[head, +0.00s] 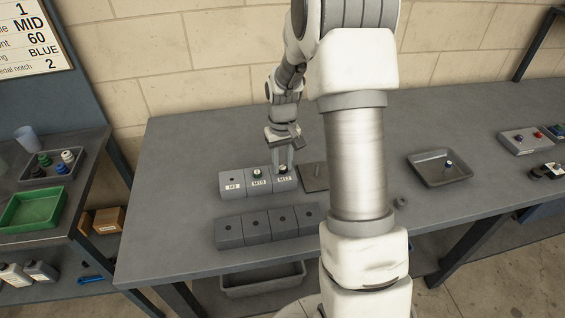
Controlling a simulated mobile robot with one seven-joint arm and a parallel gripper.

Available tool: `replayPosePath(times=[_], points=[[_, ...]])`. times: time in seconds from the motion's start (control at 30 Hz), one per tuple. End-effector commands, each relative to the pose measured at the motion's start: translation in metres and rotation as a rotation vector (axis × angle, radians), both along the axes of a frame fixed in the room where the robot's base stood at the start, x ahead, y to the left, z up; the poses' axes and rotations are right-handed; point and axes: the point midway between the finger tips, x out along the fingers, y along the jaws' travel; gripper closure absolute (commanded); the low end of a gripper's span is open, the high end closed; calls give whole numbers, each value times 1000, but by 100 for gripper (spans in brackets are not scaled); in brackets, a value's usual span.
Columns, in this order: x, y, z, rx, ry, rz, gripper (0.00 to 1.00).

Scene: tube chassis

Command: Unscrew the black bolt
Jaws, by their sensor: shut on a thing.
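A row of grey blocks stands on the table, with labels that seem to read M8, M10 and M12. A small dark bolt (283,171) sits on top of the M12 block (285,184), at the right end of the row. My gripper (283,165) points down over this block, its fingers shut on the bolt's head. The M8 block (232,187) shows only a dark hole. The bolts are small in this view, so thread and exact colour are hard to tell.
A second row of grey blocks (256,229) with holes lies nearer. A flat dark plate (313,178) is right of the M12 block, partly behind my arm. A green bin (32,209) is at left.

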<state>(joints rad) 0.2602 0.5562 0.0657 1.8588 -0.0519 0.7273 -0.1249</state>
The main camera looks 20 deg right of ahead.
Motion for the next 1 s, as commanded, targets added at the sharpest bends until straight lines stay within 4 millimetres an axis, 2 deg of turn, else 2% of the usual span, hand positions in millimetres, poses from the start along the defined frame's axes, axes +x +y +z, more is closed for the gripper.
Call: replayPosePath(times=[0.2, 0.53, 0.9, 1.0], points=[[-2, 0, -2, 1, 7, 42, 100], [-2, 0, -1, 3, 7, 414, 100], [-2, 0, -2, 3, 7, 456, 100], [-2, 0, 0, 4, 7, 523, 100]])
